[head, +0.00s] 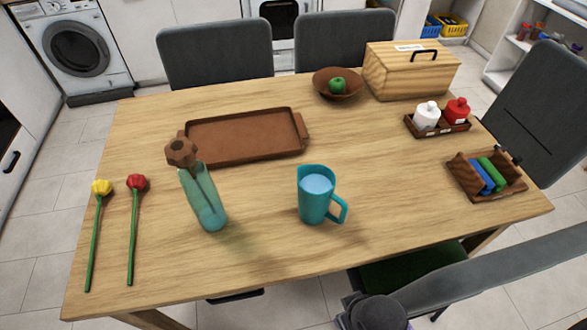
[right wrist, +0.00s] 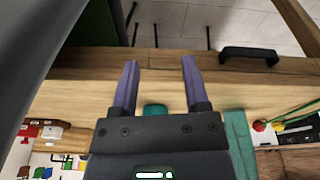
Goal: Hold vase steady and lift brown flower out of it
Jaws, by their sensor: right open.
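The vase (head: 205,205) is a translucent teal vessel on the left half of the table, tilted in the head view. The brown flower (head: 181,152) stands in it, its head above the rim and its stem showing through the wall. A teal strip at the right of the right wrist view looks like the vase (right wrist: 237,140). My right gripper (right wrist: 158,65) is open and empty, with purple fingers apart near the table's front edge. In the head view it is partly cut off at the bottom, well right of the vase. My left gripper is not in view.
A teal mug (head: 315,195) stands right of the vase. A brown tray (head: 245,138) lies behind it. A yellow flower (head: 101,188) and a red flower (head: 137,182) lie to its left. A bowl (head: 338,92), wooden box (head: 412,72) and caddies are farther right. The front middle is clear.

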